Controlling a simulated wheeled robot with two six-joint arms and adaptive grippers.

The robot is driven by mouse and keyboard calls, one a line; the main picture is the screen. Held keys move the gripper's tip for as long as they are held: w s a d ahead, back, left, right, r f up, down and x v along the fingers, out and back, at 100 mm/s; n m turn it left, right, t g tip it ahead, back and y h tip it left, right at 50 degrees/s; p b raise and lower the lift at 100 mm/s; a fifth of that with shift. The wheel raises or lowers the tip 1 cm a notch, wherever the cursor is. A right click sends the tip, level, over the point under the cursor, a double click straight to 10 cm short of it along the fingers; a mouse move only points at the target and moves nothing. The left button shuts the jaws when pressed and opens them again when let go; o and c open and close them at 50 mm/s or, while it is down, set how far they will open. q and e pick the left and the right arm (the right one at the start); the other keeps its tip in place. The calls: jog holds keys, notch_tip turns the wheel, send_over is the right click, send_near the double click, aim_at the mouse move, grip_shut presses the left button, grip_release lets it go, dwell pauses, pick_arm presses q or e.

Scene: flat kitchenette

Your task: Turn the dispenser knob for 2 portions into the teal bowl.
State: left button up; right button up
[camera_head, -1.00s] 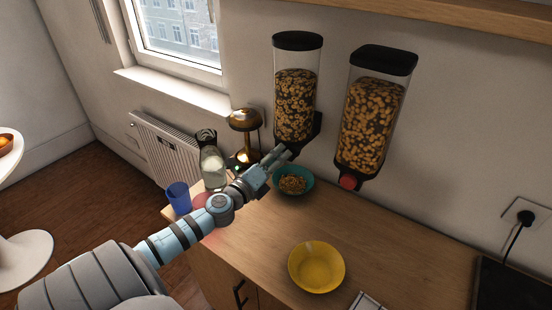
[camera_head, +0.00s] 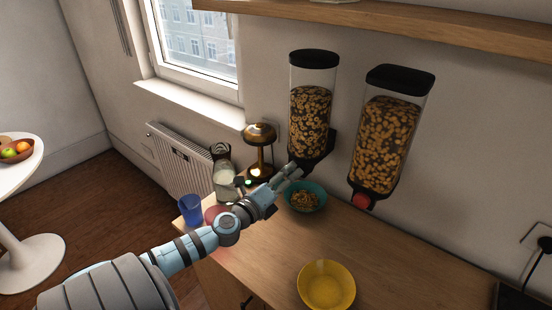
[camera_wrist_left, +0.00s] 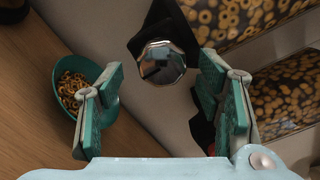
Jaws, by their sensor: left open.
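The left cereal dispenser (camera_head: 311,122) is a clear canister of ring cereal with a black lid, mounted on the wall. Its shiny faceted knob (camera_wrist_left: 160,62) shows in the left wrist view, between and just beyond my open left fingers, with clear space on both sides. In the head view my left gripper (camera_head: 293,171) is at the dispenser's black base and hides the knob. The teal bowl (camera_head: 322,203) stands on the counter below the dispenser and holds some cereal rings; it also shows in the left wrist view (camera_wrist_left: 108,110). My right gripper is out of view.
A second dispenser (camera_head: 388,140) with a red knob (camera_head: 361,202) hangs to the right. A yellow bowl (camera_head: 326,286) stands at the front. A blue cup (camera_head: 190,209), a glass jar (camera_head: 224,183) and a brass lamp (camera_head: 260,145) stand near my left arm.

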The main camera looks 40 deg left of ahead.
pick_arm(q)
jog(key=s+d, duration=0.1)
jog(key=s, duration=0.9)
jog(key=shift+s+d, duration=0.15)
